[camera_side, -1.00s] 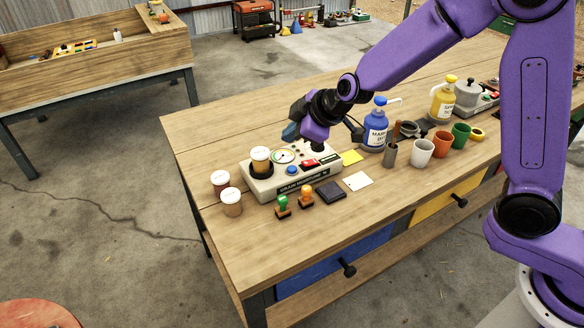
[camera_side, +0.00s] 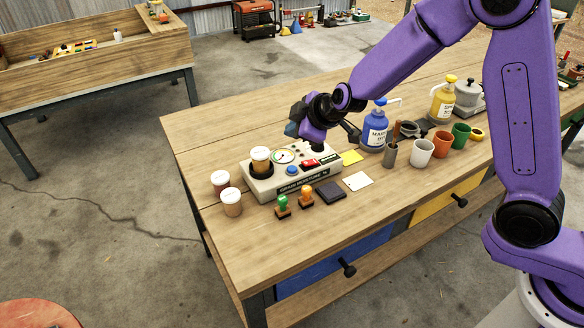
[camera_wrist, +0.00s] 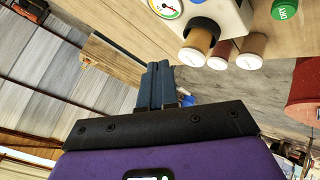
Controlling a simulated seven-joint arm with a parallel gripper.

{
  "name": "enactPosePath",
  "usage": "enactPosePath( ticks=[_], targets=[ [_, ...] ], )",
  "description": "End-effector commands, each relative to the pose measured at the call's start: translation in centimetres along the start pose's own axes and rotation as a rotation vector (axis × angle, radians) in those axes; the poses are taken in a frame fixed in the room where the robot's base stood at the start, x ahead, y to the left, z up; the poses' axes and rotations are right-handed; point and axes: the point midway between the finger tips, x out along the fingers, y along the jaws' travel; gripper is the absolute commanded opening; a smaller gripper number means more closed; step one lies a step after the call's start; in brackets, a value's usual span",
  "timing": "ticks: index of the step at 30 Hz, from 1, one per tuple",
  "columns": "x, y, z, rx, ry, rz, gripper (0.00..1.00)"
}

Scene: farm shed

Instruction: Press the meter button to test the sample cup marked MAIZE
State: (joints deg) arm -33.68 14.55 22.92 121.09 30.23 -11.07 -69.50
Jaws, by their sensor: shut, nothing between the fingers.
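The grain meter (camera_side: 268,192) stands near the left end of the bench, with a round dial (camera_side: 283,156), a blue button (camera_side: 292,170) and a red switch (camera_side: 309,162). A white-lidded cup (camera_side: 261,160) sits in its well. Two more lidded cups, one (camera_side: 220,182) behind the other (camera_side: 231,201), stand left of the meter. Lid markings are too small to read, so I cannot tell which is MAIZE. My gripper (camera_side: 291,131) is shut and empty, above and behind the meter, touching nothing. In the wrist view its fingers (camera_wrist: 158,88) are together, with the meter (camera_wrist: 228,14) beyond.
Green (camera_side: 283,206) and orange (camera_side: 306,196) stamps and a dark pad (camera_side: 330,191) lie before the meter. Yellow (camera_side: 352,158) and white (camera_side: 358,181) notes lie right. A blue pump bottle (camera_side: 374,132) and several cups stand further right. The bench's left front is clear.

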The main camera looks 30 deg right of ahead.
Motion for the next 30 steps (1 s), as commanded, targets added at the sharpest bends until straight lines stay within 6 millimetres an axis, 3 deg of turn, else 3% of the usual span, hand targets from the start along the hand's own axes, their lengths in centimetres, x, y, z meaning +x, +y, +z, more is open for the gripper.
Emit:
enactPosePath(
  ticks=[18, 30],
  targets=[
    [4.9, -3.6, 3.6, 0.000, -0.001, -0.002, 0.00],
    [5.6, -4.1, 4.0, 0.001, 0.002, -0.001, 0.00]
  ],
)
